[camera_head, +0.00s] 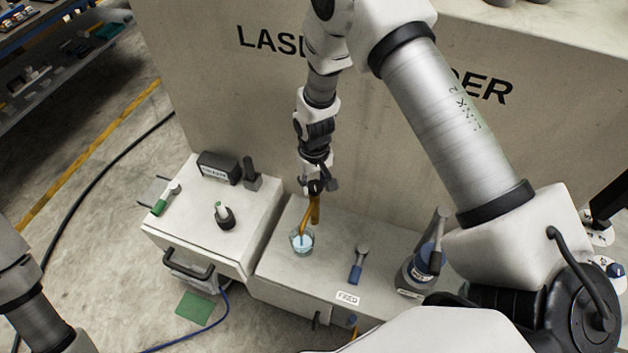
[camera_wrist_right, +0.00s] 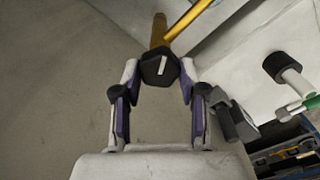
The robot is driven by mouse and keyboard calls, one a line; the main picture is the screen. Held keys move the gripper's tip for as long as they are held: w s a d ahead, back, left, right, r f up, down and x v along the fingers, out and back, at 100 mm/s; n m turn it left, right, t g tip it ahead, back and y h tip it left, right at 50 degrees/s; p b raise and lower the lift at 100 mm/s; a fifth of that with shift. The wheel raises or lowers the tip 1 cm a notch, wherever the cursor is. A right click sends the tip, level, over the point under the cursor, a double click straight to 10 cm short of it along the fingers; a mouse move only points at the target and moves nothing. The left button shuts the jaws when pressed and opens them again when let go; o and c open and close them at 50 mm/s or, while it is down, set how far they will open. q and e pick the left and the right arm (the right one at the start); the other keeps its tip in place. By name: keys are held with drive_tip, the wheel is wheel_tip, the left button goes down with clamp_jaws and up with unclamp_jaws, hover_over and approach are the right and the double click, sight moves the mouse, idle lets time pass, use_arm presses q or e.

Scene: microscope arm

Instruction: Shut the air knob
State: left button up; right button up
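The air knob (camera_wrist_right: 160,70) is a dark, many-sided knob with a white mark on its face. The mark stands nearly upright in the right wrist view. The knob sits at the end of a yellow-brown pipe (camera_head: 316,207). My right gripper (camera_wrist_right: 160,68) has one finger on each side of the knob, with the tips right beside its edges. I cannot tell whether the fingers press on it. In the head view, the right gripper (camera_head: 316,187) is small and largely covers the knob. My left gripper is out of view; only part of my left arm shows at lower left.
A beaker (camera_head: 302,240) of blue liquid stands close below the right gripper. The box (camera_head: 190,239) at left holds small items. The large machine wall (camera_head: 230,90) rises behind.

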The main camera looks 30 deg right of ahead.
drive_tip(key=shift+f+m, duration=0.1)
drive_tip(key=shift+m, duration=0.4)
drive_tip(key=m+b, duration=0.1)
drive_tip(key=m, duration=0.3)
drive_tip(key=shift+m, duration=0.3)
drive_tip(key=m+b, duration=0.1)
drive_tip(key=m, duration=0.5)
drive_tip(key=shift+s+d, duration=0.1)
drive_tip(key=m, duration=0.6)
drive_tip(key=shift+m+b, duration=0.3)
drive_tip(key=shift+m, duration=0.1)
drive_tip(key=m, duration=0.5)
drive_tip(key=shift+s+m, duration=0.2)
drive_tip(key=shift+m, duration=0.1)
drive_tip(key=o, duration=1.1)
drive_tip(key=shift+c, duration=0.2)
drive_tip(key=shift+o, duration=0.4)
drive_tip(key=shift+d, duration=0.1)
